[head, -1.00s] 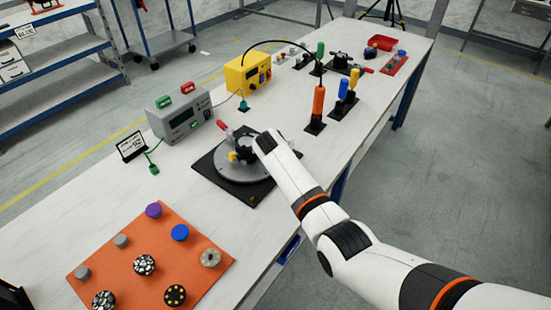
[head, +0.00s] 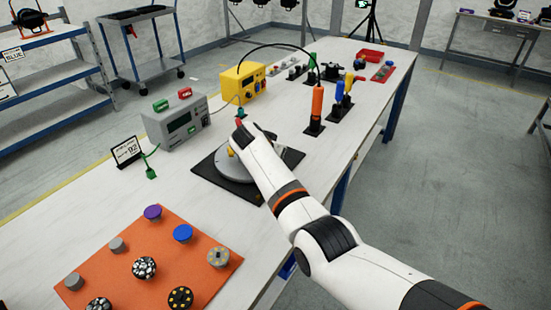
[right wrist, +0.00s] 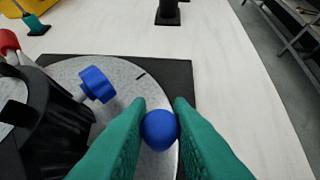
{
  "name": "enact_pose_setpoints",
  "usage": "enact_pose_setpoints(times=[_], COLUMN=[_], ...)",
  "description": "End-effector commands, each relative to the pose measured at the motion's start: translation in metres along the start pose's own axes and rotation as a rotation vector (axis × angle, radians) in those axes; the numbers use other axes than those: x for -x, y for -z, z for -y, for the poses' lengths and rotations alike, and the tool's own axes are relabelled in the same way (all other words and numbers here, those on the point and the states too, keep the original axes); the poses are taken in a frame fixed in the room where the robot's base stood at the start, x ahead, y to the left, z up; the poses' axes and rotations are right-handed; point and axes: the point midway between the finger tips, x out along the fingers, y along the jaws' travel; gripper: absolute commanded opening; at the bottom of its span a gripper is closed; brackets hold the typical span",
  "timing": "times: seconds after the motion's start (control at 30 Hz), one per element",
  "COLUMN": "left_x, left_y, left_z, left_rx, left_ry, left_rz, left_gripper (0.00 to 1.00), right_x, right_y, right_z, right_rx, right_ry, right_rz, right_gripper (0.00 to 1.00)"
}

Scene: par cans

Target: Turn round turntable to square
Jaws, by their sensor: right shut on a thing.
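The turntable is a grey disc (right wrist: 133,92) on a black square base (right wrist: 184,75). In the head view its left rim (head: 224,166) and base (head: 205,174) show beside my right arm, which covers most of it. A black fixture (right wrist: 45,125) with a blue knob (right wrist: 97,84) stands on the disc. My right gripper (right wrist: 159,108) has green fingers shut on a blue ball (right wrist: 159,128) over the disc. How the ball is fixed below is hidden. A dark tick mark shows near the disc's rim. My left gripper is out of view.
A grey meter box (head: 178,121) and a yellow box (head: 245,84) stand behind the turntable. An orange-handled tool (head: 316,105) stands upright to the right. An orange mat (head: 115,262) with several knobs lies in front.

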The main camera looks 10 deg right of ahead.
Motion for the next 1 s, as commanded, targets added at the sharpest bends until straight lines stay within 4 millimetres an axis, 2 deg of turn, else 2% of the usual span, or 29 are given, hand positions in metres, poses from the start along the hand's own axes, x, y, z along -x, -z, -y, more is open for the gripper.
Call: enact_pose_setpoints(times=[0.23,0.73,0.77,0.8,0.9,1.0], left_x=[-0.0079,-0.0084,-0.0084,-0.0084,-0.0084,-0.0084], left_y=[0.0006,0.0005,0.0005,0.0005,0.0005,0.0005], left_z=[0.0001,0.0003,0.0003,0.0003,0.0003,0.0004], left_rx=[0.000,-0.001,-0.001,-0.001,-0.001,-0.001], left_ry=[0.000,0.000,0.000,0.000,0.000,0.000], left_rz=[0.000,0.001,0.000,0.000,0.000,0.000], left_gripper=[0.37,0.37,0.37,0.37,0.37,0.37], right_x=[0.0002,0.0010,0.0010,0.0010,0.0010,0.0010], right_y=[0.0010,0.0007,0.0006,0.0006,0.0006,0.0005], right_z=[-0.0003,-0.0003,-0.0003,-0.0003,-0.0003,-0.0003], right_rx=[-0.026,-0.032,-0.032,-0.032,-0.032,-0.032], right_ry=[0.025,0.030,0.030,0.030,0.030,0.030], right_rz=[0.000,-0.001,-0.001,-0.001,-0.001,0.000], right_gripper=[0.00,0.00,0.23,0.29,0.41,0.41])
